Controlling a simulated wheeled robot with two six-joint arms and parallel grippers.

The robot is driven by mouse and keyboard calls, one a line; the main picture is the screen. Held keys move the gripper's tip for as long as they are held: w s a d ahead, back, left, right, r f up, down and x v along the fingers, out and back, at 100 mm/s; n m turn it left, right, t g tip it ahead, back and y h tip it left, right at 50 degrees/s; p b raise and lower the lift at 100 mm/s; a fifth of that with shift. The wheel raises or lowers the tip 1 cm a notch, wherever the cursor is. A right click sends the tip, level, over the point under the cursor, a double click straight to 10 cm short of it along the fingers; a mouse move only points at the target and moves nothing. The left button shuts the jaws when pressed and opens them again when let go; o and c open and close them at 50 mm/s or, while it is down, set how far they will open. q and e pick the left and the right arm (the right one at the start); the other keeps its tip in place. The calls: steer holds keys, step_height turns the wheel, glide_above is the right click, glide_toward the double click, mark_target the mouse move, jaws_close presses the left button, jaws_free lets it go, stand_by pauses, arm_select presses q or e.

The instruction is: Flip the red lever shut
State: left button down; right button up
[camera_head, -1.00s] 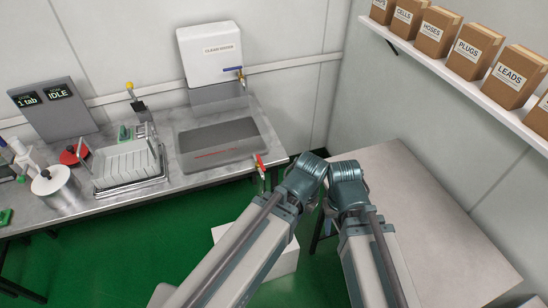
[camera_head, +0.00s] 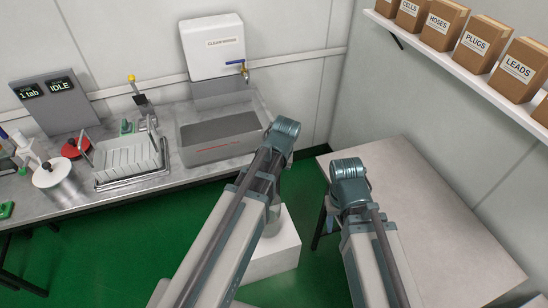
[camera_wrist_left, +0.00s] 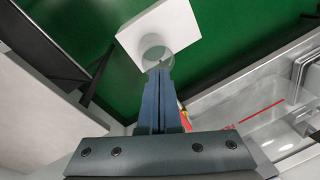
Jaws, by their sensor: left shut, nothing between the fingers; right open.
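The red lever is hidden behind my left arm in the head view. In the left wrist view a thin red sliver (camera_wrist_left: 185,118) shows close beside the fingers and looks like part of it; its angle cannot be told. My left gripper (camera_wrist_left: 160,75) is shut and empty, pointing down in front of the sink (camera_head: 218,141). Whether it touches the lever cannot be told. My right gripper (camera_head: 328,218) is open, mostly hidden by its own arm, low by the left edge of the side table (camera_head: 425,200).
A clear round vessel (camera_wrist_left: 157,52) stands on a white block (camera_head: 275,257) on the green floor, below my left gripper. A dish rack (camera_head: 130,165) stands left of the sink. A tap with a blue handle (camera_head: 235,62) is above it. The side table is bare.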

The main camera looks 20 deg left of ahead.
arm_select(q)
steer(key=w+d+r+n+y, duration=0.2)
steer(key=w+d+n, duration=0.1)
steer(key=w, duration=0.4)
steer(key=w+d+r+n+y, duration=0.2)
steer(key=w+d+n+y, duration=0.1)
steer(key=w, duration=0.4)
steer(key=shift+d, duration=0.2)
steer(key=shift+w, duration=0.1)
steer(key=s+a+f+b, duration=0.1)
steer(key=a+f+b, duration=0.7)
steer(key=a, duration=0.1)
steer(key=shift+s+a, duration=0.15)
steer(key=shift+s, duration=0.25)
steer(key=shift+s, duration=0.1)
